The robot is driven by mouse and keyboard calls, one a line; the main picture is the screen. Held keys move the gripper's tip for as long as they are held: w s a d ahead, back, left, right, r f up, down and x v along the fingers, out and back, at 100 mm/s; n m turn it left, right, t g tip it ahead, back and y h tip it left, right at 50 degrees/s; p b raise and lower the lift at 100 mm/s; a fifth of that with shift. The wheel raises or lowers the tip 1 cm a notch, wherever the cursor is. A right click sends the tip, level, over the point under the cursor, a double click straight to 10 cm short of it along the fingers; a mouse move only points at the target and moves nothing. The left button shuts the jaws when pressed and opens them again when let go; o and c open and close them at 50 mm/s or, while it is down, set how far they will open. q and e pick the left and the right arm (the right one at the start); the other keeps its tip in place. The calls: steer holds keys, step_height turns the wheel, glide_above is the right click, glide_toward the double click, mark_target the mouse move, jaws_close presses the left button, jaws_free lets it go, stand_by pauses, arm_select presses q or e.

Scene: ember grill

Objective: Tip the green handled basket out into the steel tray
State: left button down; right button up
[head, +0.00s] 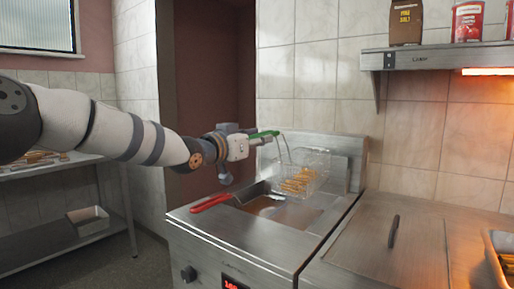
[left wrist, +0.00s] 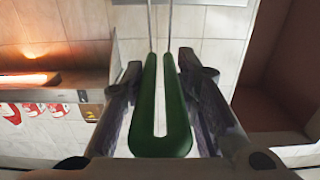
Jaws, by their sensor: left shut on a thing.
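The green-handled basket (head: 318,162) is a wire basket with golden fries in it. It hangs roughly level above the fryer's open vat in the head view. My left gripper (head: 264,138) is shut on its green handle, at the basket's left. In the left wrist view the green handle (left wrist: 160,143) lies between the two fingers, its wires running up out of the picture. A steel tray (head: 491,252) stands at the right edge of the head view, partly cut off, with some golden pieces in it. My right gripper is not in view.
A red-handled basket (head: 212,203) sits in the fryer below. A lid with a dark handle (head: 394,231) covers the counter section between fryer and tray.

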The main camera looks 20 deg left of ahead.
arm_select(q)
steer(key=shift+r, duration=1.4)
steer(key=shift+p+v, duration=0.5)
steer(key=shift+v, duration=2)
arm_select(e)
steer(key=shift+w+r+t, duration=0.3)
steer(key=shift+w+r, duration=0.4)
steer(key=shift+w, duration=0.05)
arm_select(q)
steer(key=shift+d, duration=0.1)
